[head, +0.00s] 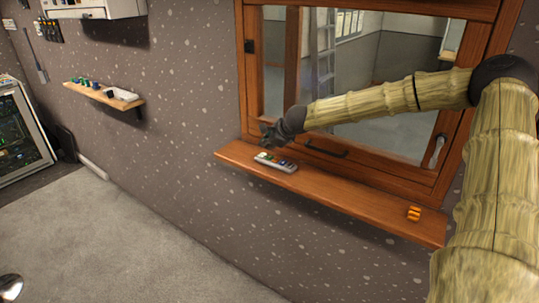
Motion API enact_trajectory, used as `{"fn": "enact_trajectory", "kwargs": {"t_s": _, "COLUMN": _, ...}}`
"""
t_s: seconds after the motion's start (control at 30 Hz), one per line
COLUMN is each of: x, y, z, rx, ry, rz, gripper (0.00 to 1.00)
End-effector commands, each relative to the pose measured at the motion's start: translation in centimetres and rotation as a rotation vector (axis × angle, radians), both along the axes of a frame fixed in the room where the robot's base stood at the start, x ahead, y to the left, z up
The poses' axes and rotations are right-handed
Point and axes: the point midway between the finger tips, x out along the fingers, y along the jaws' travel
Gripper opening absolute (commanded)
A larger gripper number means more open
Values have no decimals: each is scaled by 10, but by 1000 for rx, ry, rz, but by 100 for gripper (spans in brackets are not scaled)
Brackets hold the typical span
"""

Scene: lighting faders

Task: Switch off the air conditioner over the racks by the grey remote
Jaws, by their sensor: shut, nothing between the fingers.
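A grey remote (284,166) with coloured buttons lies on the wooden window sill (340,193). My gripper (267,141) is shut and empty, just above and beyond the remote's left part. I cannot tell whether the fingertips touch anything. A white box-shaped unit (105,8), which looks like the air conditioner, is mounted high on the wall at the upper left. Its top is cut off by the picture edge, and I cannot tell whether it is running.
A small wall shelf (133,105) at left holds a whitish tray-like thing (120,94) and several small coloured pieces. An orange object (413,213) sits at the sill's right end. The window's dark handle (326,151) is close behind the remote. Grey floor (110,235) is clear.

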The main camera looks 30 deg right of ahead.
Motion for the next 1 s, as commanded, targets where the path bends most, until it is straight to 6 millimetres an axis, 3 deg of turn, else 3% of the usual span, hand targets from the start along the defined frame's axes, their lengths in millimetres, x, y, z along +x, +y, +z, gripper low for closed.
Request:
{"fn": "enact_trajectory", "kwargs": {"t_s": 0.4, "x": 0, "y": 0, "z": 34, "rx": 0, "ry": 0, "rz": 0, "gripper": 0}}
{"fn": "enact_trajectory", "kwargs": {"t_s": 1.0, "x": 0, "y": 0, "z": 33, "rx": 0, "ry": 0, "rz": 0, "gripper": 0}}
